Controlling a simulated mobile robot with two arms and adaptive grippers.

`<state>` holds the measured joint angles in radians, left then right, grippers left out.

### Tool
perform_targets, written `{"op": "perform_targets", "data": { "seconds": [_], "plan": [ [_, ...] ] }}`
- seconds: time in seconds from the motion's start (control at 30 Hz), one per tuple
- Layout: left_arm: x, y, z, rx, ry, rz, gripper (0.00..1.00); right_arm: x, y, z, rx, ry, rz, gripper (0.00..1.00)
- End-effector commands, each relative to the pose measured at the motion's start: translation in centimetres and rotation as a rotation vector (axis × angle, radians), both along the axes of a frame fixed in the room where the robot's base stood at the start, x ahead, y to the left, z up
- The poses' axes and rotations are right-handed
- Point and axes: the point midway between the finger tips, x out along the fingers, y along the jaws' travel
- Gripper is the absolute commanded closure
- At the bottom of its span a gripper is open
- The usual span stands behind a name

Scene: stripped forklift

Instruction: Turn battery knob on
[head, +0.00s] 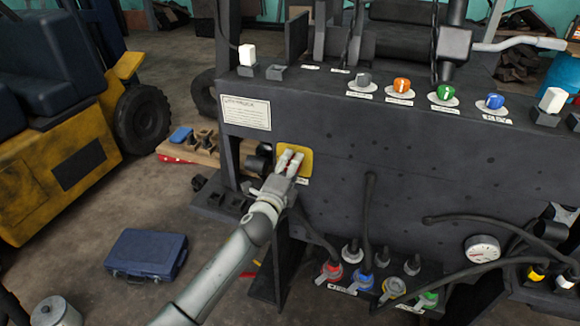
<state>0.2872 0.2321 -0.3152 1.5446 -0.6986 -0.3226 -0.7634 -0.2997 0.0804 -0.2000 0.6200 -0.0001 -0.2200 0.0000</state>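The battery knob (290,159) is a small red knob on a yellow plate (308,155), on the left part of the dark forklift panel. My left gripper (290,162) is at the plate, with its two light fingers close together on either side of the knob. Red shows in the narrow gap between them, and they appear shut on it. The fingers hide most of the knob, so its turn angle cannot be read. My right gripper is not in view.
The panel top (330,82) carries grey, orange (402,85), green (446,92) and blue (494,101) knobs. Coloured connectors (331,270) and black cables sit low on the panel, with a gauge (482,249) at right. A blue case (146,254) lies on the floor at left.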

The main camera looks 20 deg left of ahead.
Motion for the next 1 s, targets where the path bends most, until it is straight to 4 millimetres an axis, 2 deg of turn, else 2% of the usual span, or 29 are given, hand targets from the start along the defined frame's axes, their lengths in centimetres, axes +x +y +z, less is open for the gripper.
{"op": "perform_targets", "data": {
  "seconds": [0.03,0.13,0.17,0.57,0.77,1.0],
  "plan": [
    [0.0,0.0,-0.1,0.001,0.001,0.000,0.47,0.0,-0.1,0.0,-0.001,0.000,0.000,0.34],
    [0.0,0.0,-0.1,0.000,0.001,0.000,0.34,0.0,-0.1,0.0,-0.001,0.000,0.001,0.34],
    [0.0,0.0,-0.1,0.000,0.001,0.000,0.33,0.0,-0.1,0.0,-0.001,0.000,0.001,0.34],
    [-0.5,0.0,-0.1,-0.002,0.001,-0.001,0.33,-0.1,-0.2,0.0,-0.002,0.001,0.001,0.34],
    [-3.3,0.1,-0.2,-0.001,0.002,-0.002,0.33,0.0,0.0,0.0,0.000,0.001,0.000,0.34],
    [-8.1,0.2,-0.2,-0.002,0.002,-0.002,0.33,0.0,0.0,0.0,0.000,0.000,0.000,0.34]
  ]
}}
